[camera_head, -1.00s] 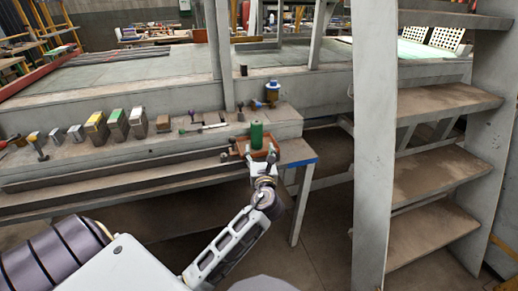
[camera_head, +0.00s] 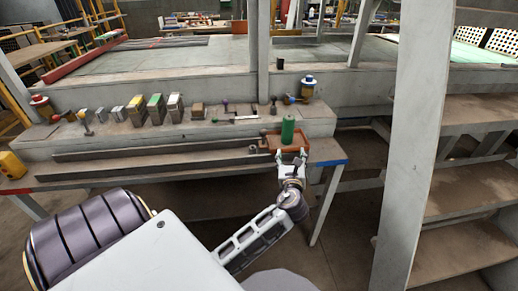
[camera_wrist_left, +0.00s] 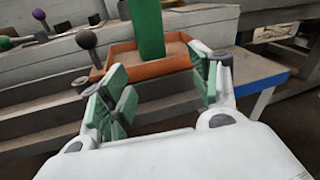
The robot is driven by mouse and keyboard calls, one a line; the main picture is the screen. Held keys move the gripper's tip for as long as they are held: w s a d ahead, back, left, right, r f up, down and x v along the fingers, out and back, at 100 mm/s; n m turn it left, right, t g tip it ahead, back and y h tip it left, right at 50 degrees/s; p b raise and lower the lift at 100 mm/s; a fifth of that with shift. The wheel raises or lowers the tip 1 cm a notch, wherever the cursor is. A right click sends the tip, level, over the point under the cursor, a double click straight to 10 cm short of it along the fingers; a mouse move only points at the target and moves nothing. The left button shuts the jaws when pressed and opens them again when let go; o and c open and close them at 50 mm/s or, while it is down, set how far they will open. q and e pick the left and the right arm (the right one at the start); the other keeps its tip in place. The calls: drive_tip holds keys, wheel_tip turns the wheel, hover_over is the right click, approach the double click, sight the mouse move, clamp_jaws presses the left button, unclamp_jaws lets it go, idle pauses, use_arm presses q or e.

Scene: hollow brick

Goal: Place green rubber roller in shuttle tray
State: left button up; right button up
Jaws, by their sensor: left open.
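The green rubber roller (camera_head: 288,130) stands upright in the orange shuttle tray (camera_head: 274,142) near the right end of the bench. In the left wrist view the roller (camera_wrist_left: 148,28) rises from inside the tray (camera_wrist_left: 122,50), its top cut off by the frame. My left gripper (camera_head: 291,156) is at the near side of the tray. In the left wrist view my left gripper (camera_wrist_left: 160,92) is open, with green pads apart and nothing between them. The roller stands beyond the fingertips, apart from them. My right gripper is not in view.
Several upright blocks (camera_head: 155,108) and knobbed tools line the bench ledge. A ball-topped lever (camera_wrist_left: 86,40) stands just left of the tray. A grey post and shelves (camera_head: 415,130) rise at the right.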

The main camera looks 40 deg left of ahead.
use_arm(q)
drive_tip(key=s+d+f+n+g+h, duration=0.2)
drive_tip(key=f+n, duration=0.2)
drive_tip(key=f, duration=0.7)
drive_tip(key=s+d+f+n+g+h, duration=0.1)
drive_tip(key=s+d+f+n+h, duration=0.3)
drive_tip(key=f, duration=0.6)
drive_tip(key=s+d+f+n+g+h, duration=0.15)
drive_tip(key=f+n, duration=0.35)
drive_tip(key=f, duration=0.6)
drive_tip(key=s+d+f+n+g+h, duration=0.2)
drive_tip(key=s+f+n+g, duration=0.5)
drive_tip(key=s+f, duration=1.6)
drive_tip(key=f+n, duration=0.1)
drive_tip(key=n, duration=0.3)
drive_tip(key=shift+d+n+h, duration=0.35)
drive_tip(key=shift+n, duration=0.05)
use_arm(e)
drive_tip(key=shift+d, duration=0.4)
use_arm(q)
drive_tip(key=shift+s, duration=0.1)
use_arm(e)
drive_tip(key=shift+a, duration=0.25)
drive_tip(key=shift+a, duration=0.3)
